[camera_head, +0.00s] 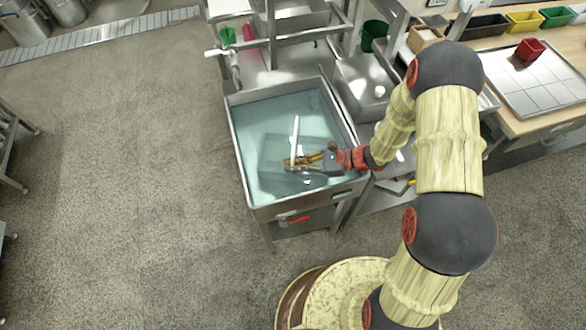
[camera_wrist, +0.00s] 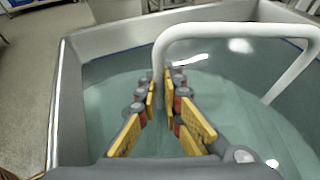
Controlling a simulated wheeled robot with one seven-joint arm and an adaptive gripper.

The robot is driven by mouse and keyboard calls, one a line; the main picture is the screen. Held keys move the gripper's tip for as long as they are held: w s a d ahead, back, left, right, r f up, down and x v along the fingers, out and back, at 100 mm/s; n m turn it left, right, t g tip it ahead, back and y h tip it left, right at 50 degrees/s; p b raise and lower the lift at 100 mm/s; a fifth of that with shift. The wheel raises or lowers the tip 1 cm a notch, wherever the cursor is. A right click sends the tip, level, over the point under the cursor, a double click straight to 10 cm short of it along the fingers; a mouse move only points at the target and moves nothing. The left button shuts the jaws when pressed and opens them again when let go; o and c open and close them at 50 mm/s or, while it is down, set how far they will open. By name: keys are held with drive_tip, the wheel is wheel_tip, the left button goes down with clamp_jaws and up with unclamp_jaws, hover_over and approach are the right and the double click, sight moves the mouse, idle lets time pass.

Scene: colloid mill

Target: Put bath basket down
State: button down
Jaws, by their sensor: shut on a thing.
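The bath basket's white handle (camera_head: 296,132) stands up over the middle of the water bath (camera_head: 239,150). In the wrist view the handle (camera_wrist: 235,29) is an upside-down U, its left leg between my fingertips. The basket body (camera_head: 275,150) seems to be the darker square shape under the water; its depth and whether it touches the bottom cannot be told. My gripper (camera_head: 291,163) reaches in from the right, low over the bath, and is shut on the handle; its yellow fingers (camera_wrist: 161,88) show in the wrist view.
The steel bath rim (camera_wrist: 62,95) surrounds the handle and gripper. A steel sink (camera_head: 362,85) adjoins at the right. A faucet-like pipe (camera_head: 232,68) and rails stand behind. A counter with a red container (camera_head: 529,50) is at upper right.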

drive_tip(key=shift+f, duration=0.7)
drive_tip(key=shift+f, duration=0.2)
drive_tip(key=c, duration=2)
unclamp_jaws()
drive_tip(key=shift+o, duration=0.2)
drive_tip(key=shift+r, duration=0.15)
